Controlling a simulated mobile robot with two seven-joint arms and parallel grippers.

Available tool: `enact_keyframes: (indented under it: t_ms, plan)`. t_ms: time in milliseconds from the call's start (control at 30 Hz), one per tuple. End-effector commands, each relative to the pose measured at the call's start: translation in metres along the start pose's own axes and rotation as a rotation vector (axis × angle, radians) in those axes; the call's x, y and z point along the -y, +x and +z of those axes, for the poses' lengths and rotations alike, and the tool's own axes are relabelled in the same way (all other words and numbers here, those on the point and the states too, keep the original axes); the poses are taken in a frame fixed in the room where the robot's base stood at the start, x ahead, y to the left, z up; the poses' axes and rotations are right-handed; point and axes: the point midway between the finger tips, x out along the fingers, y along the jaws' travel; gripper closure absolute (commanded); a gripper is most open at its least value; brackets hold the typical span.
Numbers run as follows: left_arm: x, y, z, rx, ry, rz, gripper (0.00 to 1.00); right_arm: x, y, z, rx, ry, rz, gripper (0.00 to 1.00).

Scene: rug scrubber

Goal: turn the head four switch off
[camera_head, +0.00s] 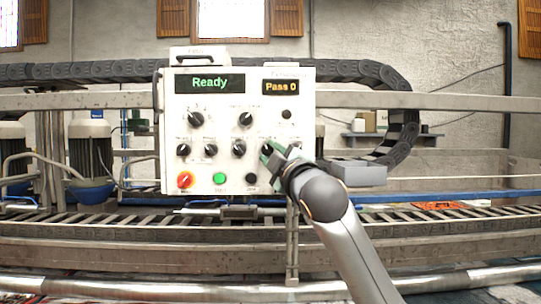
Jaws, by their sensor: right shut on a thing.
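The white control panel (220,128) faces me with several black rotary knobs. In its lower knob row, a left knob (183,150), a second knob (210,150) and a third knob (239,148) show clear of my gripper. My right gripper (270,152) is at the panel, just right of the third knob. It is shut on the black knob (267,147) there, which it partly hides. The labels are too small to read, so I cannot confirm which is the head four switch. My left gripper is not in view.
The panel displays read "Ready" (210,83) and "Pass 0" (281,87). A metal rail (450,101) and conveyor frame (130,256) run behind and below.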

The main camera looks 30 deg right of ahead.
Motion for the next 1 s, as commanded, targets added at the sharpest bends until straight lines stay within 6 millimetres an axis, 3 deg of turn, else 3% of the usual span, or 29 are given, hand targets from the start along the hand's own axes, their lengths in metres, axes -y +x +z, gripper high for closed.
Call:
enact_keyframes:
  t_ms: [400, 1000]
  plan:
    - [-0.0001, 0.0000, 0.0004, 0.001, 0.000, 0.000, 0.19, -0.0024, 0.0003, 0.0013, -0.012, -0.225, -0.094, 1.00]
    - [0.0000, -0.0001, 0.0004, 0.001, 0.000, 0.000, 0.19, -0.0023, 0.0003, 0.0003, -0.018, -0.276, -0.115, 1.00]
